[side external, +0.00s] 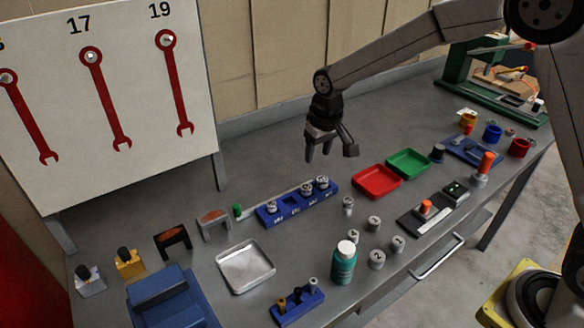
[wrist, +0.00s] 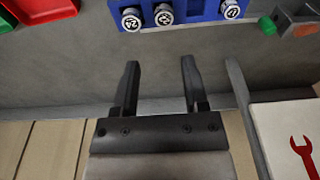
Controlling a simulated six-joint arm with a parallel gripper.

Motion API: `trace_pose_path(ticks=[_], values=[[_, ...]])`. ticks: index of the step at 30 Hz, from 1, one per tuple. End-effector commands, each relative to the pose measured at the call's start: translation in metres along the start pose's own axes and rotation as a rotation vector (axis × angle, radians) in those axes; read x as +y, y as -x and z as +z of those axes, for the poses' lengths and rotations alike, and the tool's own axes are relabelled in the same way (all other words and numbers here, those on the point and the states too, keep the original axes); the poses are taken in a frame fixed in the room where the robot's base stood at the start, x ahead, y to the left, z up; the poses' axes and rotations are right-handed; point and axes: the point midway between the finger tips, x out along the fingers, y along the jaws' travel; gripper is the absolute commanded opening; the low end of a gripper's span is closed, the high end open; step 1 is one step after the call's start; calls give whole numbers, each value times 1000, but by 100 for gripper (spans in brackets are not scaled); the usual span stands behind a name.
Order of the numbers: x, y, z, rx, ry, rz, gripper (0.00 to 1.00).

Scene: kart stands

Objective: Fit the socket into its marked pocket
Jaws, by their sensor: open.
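The blue socket rack (side external: 283,219) lies on the bench with white markings on its front face. It holds one silver socket (side external: 271,207) at its left end and two sockets (side external: 315,186) at its right, with an empty pocket (side external: 292,199) between. In the wrist view the rack (wrist: 200,10) is at the top edge, and one socket reads 24 (wrist: 131,20). Several loose sockets stand right of the rack, including one near it (side external: 348,205) and one farther forward (side external: 377,259). I cannot read their sizes. My gripper (side external: 330,156) is open and empty, above and behind the rack.
A red tray (side external: 377,182) and green tray (side external: 408,163) stand right of the rack. A teal bottle (side external: 343,265), metal tray (side external: 245,267) and small blue holder (side external: 298,305) are in front. The wrench board (side external: 105,100) stands at the left. Bench behind the rack is clear.

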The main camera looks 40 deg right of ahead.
Motion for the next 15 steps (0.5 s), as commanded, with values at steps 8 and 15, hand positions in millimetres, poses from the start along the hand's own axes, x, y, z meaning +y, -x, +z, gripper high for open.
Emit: trace_pose_path(ticks=[8,15], values=[[22,8,49,18,-2,-3,57],[42,13,112,40,-3,-4,57]])
